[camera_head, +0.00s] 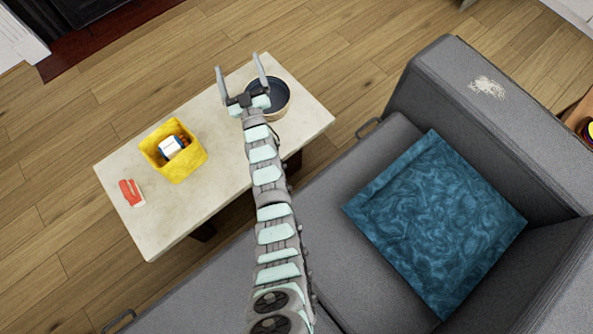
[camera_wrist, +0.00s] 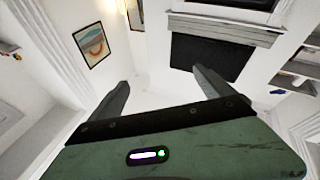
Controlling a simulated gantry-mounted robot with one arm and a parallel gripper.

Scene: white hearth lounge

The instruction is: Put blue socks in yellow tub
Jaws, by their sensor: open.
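The yellow tub (camera_head: 186,171) stands on the pale low table (camera_head: 215,160), left of the middle. A white and blue item (camera_head: 171,147) and something orange are inside it; I cannot tell whether the blue part is socks. I make out no other clear blue socks on the table. My gripper (camera_head: 238,68) is open and empty near the table's far edge, right of the tub. It also shows in the wrist view (camera_wrist: 160,78), its fingers apart with nothing between them. That view faces the walls and ceiling, not the table.
A round dark bowl (camera_head: 272,92) stands at the table's far right, partly hidden by my gripper. A red item (camera_head: 131,192) lies at the left end. A grey sofa (camera_head: 370,165) with a blue cushion (camera_head: 435,220) is to the right. Bare tabletop lies between tub and bowl.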

